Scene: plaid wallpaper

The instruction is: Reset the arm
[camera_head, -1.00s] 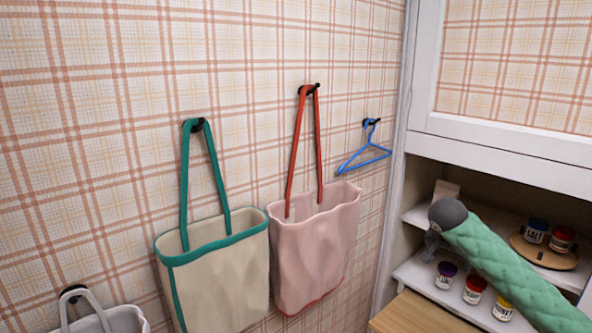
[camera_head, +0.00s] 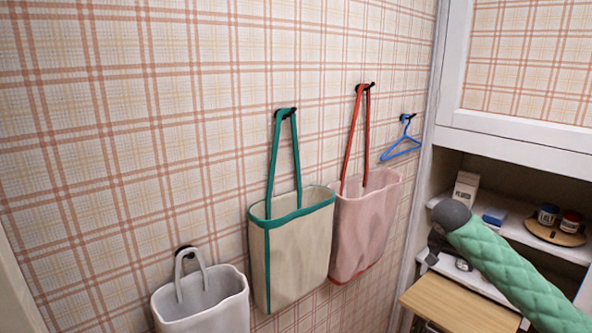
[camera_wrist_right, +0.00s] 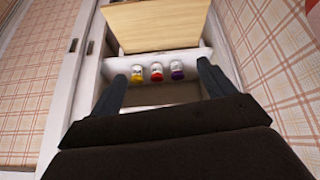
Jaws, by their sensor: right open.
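My right arm, in a green quilted sleeve, comes in from the lower right of the head view. Its right gripper (camera_head: 436,246) is small and dark there, in front of the shelves. In the right wrist view the right gripper (camera_wrist_right: 160,88) has its two dark fingers wide apart with nothing held between them. My left arm and left gripper do not show in either view.
A white bag (camera_head: 205,302), a beige bag with green trim (camera_head: 290,255), a pink bag (camera_head: 362,230) and a blue hanger (camera_head: 402,147) hang on the wall. A cabinet has a wooden board (camera_head: 455,305) and shelves with a white box (camera_head: 466,188). Several jars (camera_wrist_right: 156,73) stand in a row.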

